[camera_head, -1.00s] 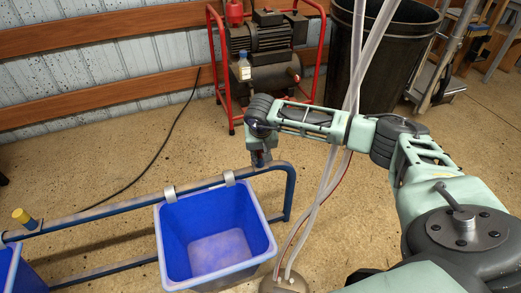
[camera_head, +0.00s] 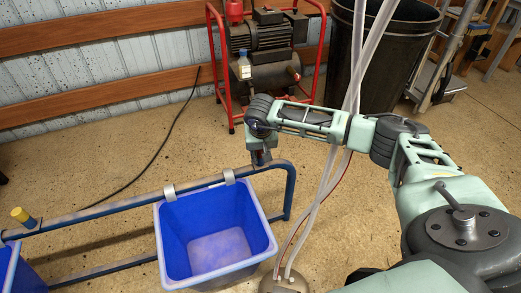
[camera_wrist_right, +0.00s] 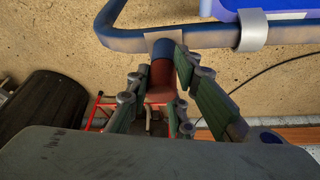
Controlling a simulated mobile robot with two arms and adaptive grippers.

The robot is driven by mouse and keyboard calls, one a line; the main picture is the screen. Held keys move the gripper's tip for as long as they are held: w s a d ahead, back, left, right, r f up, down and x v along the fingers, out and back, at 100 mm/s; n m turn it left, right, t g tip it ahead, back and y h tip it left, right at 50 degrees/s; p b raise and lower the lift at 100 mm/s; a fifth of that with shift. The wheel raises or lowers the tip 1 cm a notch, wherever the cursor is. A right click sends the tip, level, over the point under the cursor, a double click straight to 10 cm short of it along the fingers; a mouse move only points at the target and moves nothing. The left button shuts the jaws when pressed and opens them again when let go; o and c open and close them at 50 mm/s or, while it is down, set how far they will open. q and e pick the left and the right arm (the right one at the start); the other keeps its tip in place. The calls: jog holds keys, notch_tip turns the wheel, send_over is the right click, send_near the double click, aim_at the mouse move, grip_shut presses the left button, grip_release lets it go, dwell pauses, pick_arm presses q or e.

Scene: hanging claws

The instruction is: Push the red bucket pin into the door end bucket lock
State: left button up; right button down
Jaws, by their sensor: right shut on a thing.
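The red bucket pin (camera_wrist_right: 160,88) shows in the right wrist view as a red cylinder between the green-padded fingers of my right gripper (camera_wrist_right: 165,95), which is shut on it. The pin lines up with a short blue sleeve, the bucket lock (camera_wrist_right: 163,50), at the rail. They look end to end; I cannot tell how deep the pin sits. In the head view my right gripper (camera_head: 260,157) is over the rail near its right end, just right of the blue bucket's hook, and mostly hides the pin and lock. My left gripper is out of view.
A blue bucket (camera_head: 265,225) hangs by grey hooks on the blue rail (camera_head: 110,209). A yellow pin (camera_head: 20,214) stands in another lock at the left. Clear hoses (camera_head: 322,190) run close by my right arm. A red-framed compressor (camera_head: 262,45) and black bin (camera_head: 375,60) stand behind.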

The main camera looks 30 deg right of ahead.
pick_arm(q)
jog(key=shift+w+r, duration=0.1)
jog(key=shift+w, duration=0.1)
pick_arm(e)
jog(key=shift+f, duration=0.1)
jog(key=c, duration=1.5)
grip_release()
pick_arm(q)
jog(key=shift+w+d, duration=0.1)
pick_arm(e)
jog(key=shift+r, duration=0.25)
jog(key=v, duration=1.1)
jog(key=shift+s+a+r, duration=0.15)
jog(key=shift+s+r, duration=0.05)
jog(key=shift+r, duration=0.05)
